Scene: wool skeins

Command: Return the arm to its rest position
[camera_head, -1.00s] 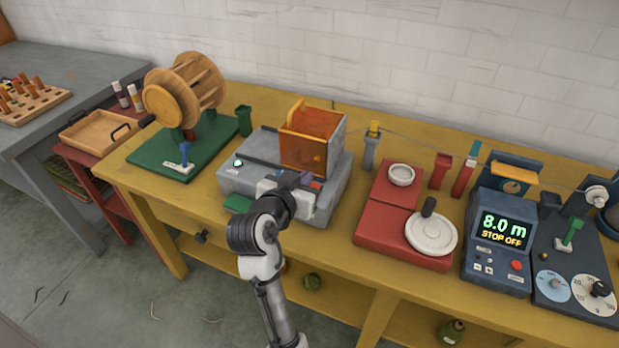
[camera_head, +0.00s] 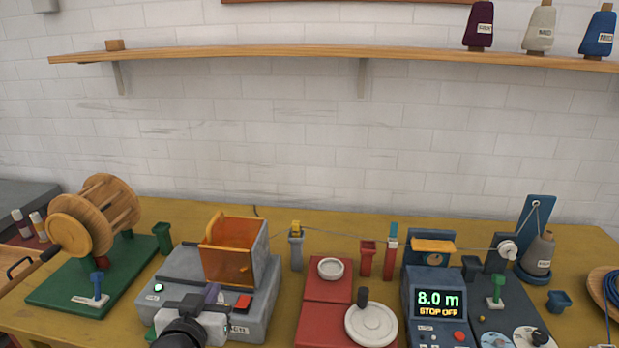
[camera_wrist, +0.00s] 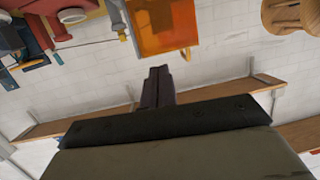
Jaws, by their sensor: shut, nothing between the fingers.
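My gripper (camera_head: 212,294) is low in the head view, in front of the grey machine (camera_head: 262,312) with the orange-fronted box (camera_head: 228,262). In the wrist view its two dark fingers (camera_wrist: 158,80) are together with nothing between them. The wrist picture is upside down, with the orange box (camera_wrist: 165,28) at the top and the wall shelf (camera_wrist: 75,126) below. Most of my arm is outside the head view.
A wooden reel (camera_head: 95,213) on a green base stands left. A red unit (camera_head: 325,290) with a white dish, a display box (camera_head: 437,302) reading "8.0 m STOP OFF" and a grey cone (camera_head: 539,255) stand right. A shelf (camera_head: 300,53) with several cones runs above.

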